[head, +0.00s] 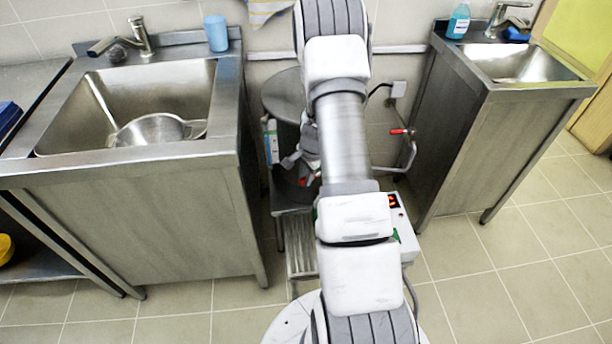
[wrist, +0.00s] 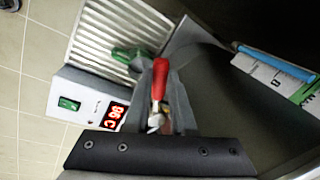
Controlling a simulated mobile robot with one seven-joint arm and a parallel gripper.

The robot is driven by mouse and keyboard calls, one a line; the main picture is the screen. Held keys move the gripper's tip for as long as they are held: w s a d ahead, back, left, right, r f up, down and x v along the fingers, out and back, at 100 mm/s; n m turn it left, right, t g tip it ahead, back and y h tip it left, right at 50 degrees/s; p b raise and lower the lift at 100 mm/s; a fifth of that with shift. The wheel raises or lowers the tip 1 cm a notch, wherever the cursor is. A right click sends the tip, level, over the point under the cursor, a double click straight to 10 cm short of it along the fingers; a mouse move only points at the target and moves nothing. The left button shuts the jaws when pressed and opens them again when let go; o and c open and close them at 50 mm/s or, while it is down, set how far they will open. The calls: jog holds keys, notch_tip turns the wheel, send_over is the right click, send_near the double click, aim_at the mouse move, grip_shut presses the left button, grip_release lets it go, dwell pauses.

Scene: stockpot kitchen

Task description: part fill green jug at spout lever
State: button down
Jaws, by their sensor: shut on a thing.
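My gripper (wrist: 160,98) is shut on the red spout lever (wrist: 158,78), which stands up between the fingers in the wrist view. A metal part of the spout shows just below the red grip. In the head view my gripper (head: 303,170) is low beside the dark stockpot (head: 283,97), mostly behind my arm, with a bit of red at its tips. A small green piece (wrist: 127,55) shows beyond the fingers over the ribbed metal grate (wrist: 110,30). It may be part of the green jug; the rest is hidden. I cannot see any water level.
A white control box (wrist: 85,97) with a red lit display and a green switch sits close beside my gripper. A second red-handled valve (head: 401,131) is on a pipe at right. Steel sinks (head: 130,100) (head: 520,62) flank the narrow gap.

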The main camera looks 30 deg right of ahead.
jog(key=shift+w, duration=0.1)
dwell(0.3)
jog(key=shift+w+d+m+h+p, duration=0.2)
jog(key=shift+w+m+p, duration=0.6)
jog(key=shift+m, duration=0.6)
jog(key=shift+w+d+m+h+p, duration=0.1)
jog(key=shift+w+m+h+p, duration=0.35)
jog(key=shift+w+m, duration=0.7)
jog(key=shift+s+m, duration=0.25)
jog(key=c, duration=0.8)
grip_release()
jog(key=shift+o, duration=0.2)
jog(key=p+v, duration=0.4)
jog(key=v, duration=1.3)
jog(key=shift+d+r, duration=0.15)
jog(key=shift+r, duration=0.1)
jog(key=shift+w, duration=0.1)
